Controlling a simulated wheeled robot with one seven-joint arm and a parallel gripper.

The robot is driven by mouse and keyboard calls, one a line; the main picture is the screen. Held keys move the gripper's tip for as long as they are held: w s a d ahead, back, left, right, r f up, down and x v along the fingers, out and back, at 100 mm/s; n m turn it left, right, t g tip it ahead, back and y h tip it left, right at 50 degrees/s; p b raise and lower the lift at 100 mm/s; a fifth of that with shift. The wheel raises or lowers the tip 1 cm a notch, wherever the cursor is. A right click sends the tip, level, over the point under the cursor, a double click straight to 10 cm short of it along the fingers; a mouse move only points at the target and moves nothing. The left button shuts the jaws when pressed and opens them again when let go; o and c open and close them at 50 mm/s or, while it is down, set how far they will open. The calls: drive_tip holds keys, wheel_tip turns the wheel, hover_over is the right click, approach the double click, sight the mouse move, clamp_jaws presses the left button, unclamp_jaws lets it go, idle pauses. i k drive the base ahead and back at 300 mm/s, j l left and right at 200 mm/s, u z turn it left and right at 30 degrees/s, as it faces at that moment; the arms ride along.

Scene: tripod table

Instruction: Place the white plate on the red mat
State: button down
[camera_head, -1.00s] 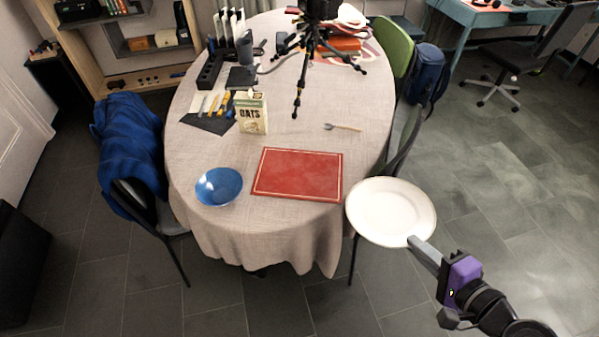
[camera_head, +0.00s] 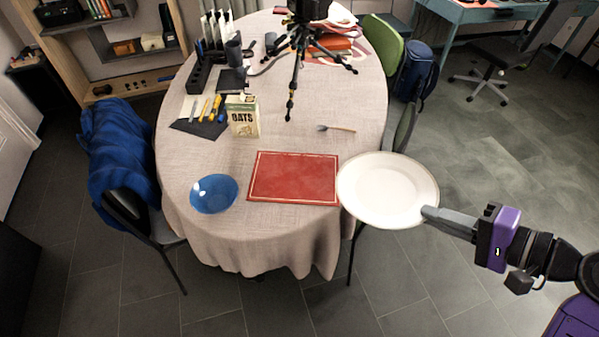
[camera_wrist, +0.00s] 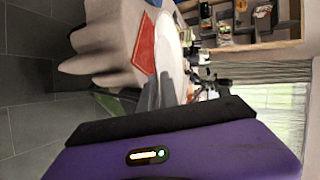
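The white plate (camera_head: 388,190) is held out level by its right rim in my gripper (camera_head: 430,213). In the head view it appears just right of the red mat (camera_head: 293,178), its left edge close to the mat's right edge. The plate looks raised above the table's right edge. The red mat lies flat and bare near the table's front. In the wrist view the plate (camera_wrist: 168,45) shows edge-on beyond the fingers, with the red mat (camera_wrist: 145,45) beside it. My gripper is shut on the plate's rim; the fingertips' far sides are hidden.
A blue bowl (camera_head: 214,194) stands left of the mat on the table (camera_head: 330,105). Behind are an oats box (camera_head: 242,117), a fork (camera_head: 337,129) and a black tripod (camera_head: 300,50). A chair (camera_head: 404,130) stands at the table's right side.

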sight(295, 175)
drive_tip(key=i+j, duration=0.3)
drive_tip(key=j, duration=0.15)
drive_tip(key=i+j, duration=0.3)
drive_tip(key=j, duration=0.15)
drive_tip(key=i+j+u, duration=0.1)
drive_tip(key=j+u, duration=0.35)
drive_tip(key=j, duration=0.85)
